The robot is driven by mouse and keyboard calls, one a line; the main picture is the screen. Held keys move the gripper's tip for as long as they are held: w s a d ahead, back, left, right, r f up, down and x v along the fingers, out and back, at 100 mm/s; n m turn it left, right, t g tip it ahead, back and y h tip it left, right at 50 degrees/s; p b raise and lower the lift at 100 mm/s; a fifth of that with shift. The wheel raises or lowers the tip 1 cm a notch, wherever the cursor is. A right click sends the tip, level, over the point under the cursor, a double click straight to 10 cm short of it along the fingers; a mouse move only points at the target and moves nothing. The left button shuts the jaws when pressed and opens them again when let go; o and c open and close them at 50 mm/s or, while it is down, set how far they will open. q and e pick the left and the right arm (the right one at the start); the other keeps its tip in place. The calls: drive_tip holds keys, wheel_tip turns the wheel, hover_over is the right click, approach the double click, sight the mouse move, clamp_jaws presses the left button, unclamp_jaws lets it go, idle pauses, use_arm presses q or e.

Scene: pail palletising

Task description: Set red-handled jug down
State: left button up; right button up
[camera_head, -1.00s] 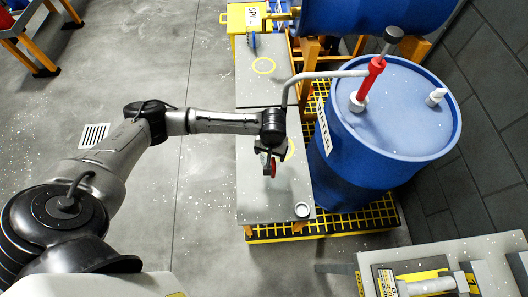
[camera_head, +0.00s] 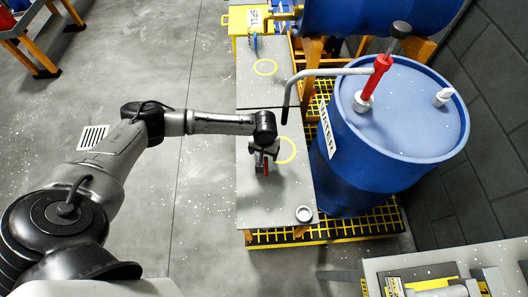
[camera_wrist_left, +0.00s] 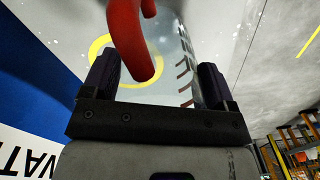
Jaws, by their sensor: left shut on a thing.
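My left gripper (camera_head: 264,158) is above the grey bench top, shut on the red-handled jug. In the head view only the jug's red handle (camera_head: 265,167) shows clearly, below the wrist. In the left wrist view, the curved red handle (camera_wrist_left: 143,62) and part of the clear jug body (camera_wrist_left: 168,48) with dark scale marks show between the two fingers (camera_wrist_left: 158,88). A yellow ring (camera_head: 294,153) is marked on the bench just right of the gripper. I cannot tell whether the jug's base touches the bench. My right gripper is not in view.
A blue water drum (camera_head: 345,175) stands right of the bench (camera_head: 262,207), with a red hand pump (camera_head: 375,77) whose spout (camera_head: 287,98) reaches over the bench. A small round cup (camera_head: 304,213) is near the bench's front corner.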

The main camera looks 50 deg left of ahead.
use_arm(q)
drive_tip(key=o, duration=0.9)
drive_tip(key=shift+f, duration=0.1)
